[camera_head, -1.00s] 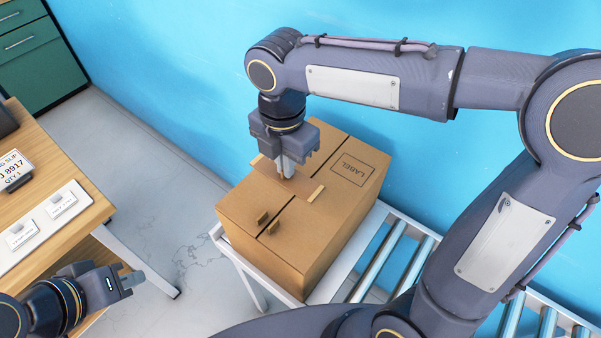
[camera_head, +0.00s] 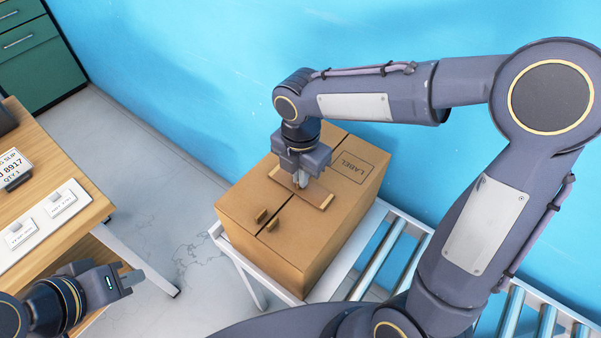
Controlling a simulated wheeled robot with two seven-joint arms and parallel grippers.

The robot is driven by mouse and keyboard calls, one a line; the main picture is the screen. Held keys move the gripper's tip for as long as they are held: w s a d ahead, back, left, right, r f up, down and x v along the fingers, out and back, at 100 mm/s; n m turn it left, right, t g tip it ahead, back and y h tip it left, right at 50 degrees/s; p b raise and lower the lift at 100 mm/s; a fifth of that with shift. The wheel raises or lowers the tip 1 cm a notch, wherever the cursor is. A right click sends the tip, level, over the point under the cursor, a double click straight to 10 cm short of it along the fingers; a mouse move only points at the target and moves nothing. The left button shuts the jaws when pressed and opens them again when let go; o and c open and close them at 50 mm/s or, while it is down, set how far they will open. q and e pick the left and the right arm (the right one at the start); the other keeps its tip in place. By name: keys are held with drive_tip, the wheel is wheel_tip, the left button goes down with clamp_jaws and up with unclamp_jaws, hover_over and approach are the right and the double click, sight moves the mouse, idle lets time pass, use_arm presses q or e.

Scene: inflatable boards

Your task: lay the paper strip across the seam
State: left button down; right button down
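A brown cardboard box (camera_head: 290,247) stands closed, its top seam (camera_head: 282,208) running from the front edge toward the back.
Two small brown tabs (camera_head: 262,215) stand beside the seam near the front. A printed label (camera_head: 352,167) is at the back right of the top. The box rests on a roller conveyor (camera_head: 370,270). A wooden table (camera_head: 85,205) with cards is left, beyond open floor.

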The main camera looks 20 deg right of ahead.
drive_tip(key=shift+f, duration=0.2)
drive_tip(key=c, duration=1.6)
unclamp_jaws()
drive_tip(key=shift+r, duration=0.1)
wheel_tip(320, 180, up, 12)
drive_tip(key=p, duration=0.1)
drive_tip(key=shift+s+d+f+m+t+y, duration=0.85)
drive_tip(key=shift+s+d+m, duration=0.7)
drive_tip(key=shift+s+m, duration=2.1)
drive_tip(key=shift+s+d+f+m+t+y, duration=0.4)
drive_tip(key=shift+s+d+f+m+t, duration=1)
drive_tip(key=shift+m, duration=4.1)
drive_tip(key=shift+s+d+f+m+t+y, duration=0.65)
drive_tip(key=shift+s+d+m, duration=1)
drive_tip(key=shift+s+m, duration=2.15)
drive_tip(key=shift+w+f+m, duration=0.1)
drive_tip(key=shift+w+m, duration=0.65)
